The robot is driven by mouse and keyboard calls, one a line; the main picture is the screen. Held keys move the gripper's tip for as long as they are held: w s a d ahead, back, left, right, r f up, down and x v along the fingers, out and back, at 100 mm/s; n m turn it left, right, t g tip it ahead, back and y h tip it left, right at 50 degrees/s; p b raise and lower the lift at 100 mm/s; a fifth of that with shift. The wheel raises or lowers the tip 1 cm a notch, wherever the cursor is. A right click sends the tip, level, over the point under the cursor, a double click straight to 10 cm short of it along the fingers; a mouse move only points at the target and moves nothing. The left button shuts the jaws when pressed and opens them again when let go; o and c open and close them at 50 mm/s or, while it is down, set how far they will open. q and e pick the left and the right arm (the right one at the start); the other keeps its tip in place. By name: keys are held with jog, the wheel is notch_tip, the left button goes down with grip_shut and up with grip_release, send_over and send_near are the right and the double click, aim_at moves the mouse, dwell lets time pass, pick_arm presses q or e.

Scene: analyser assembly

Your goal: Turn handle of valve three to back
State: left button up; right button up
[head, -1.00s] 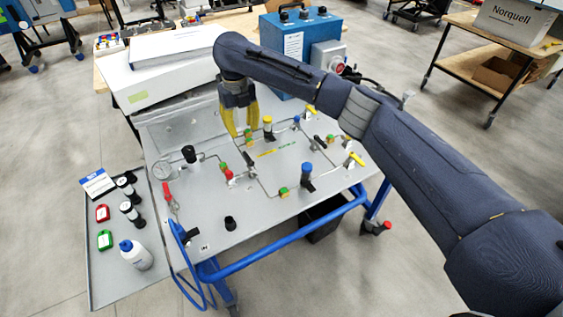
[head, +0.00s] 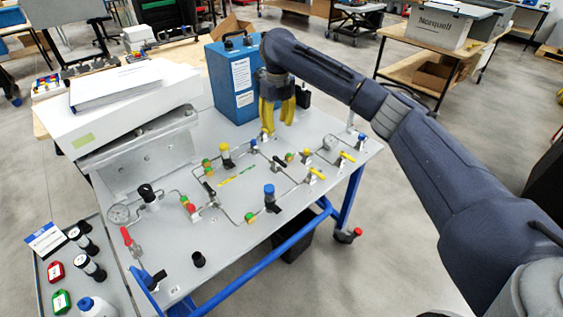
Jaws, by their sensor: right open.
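My right gripper (head: 277,130), with yellow fingers, is open over the back edge of the grey valve panel (head: 205,262), in front of the blue box. Its fingertips are close to a valve with a small yellow handle (head: 266,134); the fingers partly hide it, and I cannot tell whether they touch it. Other valves on the piping have a black handle (head: 277,162), a second black handle (head: 209,189), a red handle (head: 127,237) and yellow handles (head: 317,174) on the right side. Number labels are too small to read, so I cannot tell which is valve three. My left gripper is not in view.
A blue box (head: 232,80) stands behind the panel, near my gripper. A white case (head: 125,105) is at back left. Upright blue (head: 269,190) and yellow (head: 225,150) capped parts rise from the panel. A side tray (head: 112,275) holds bottles and tags. The panel's front is mostly clear.

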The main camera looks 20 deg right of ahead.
aim_at(282, 163)
jog(key=shift+n, duration=0.6)
jog(key=f, duration=0.5)
jog(key=d+f, duration=0.1)
jog(key=f, duration=1)
jog(key=shift+s+d+f, duration=0.25)
jog(key=shift+s+f, duration=0.05)
jog(key=shift+s, duration=0.05)
jog(key=shift+o, duration=0.3)
grip_shut()
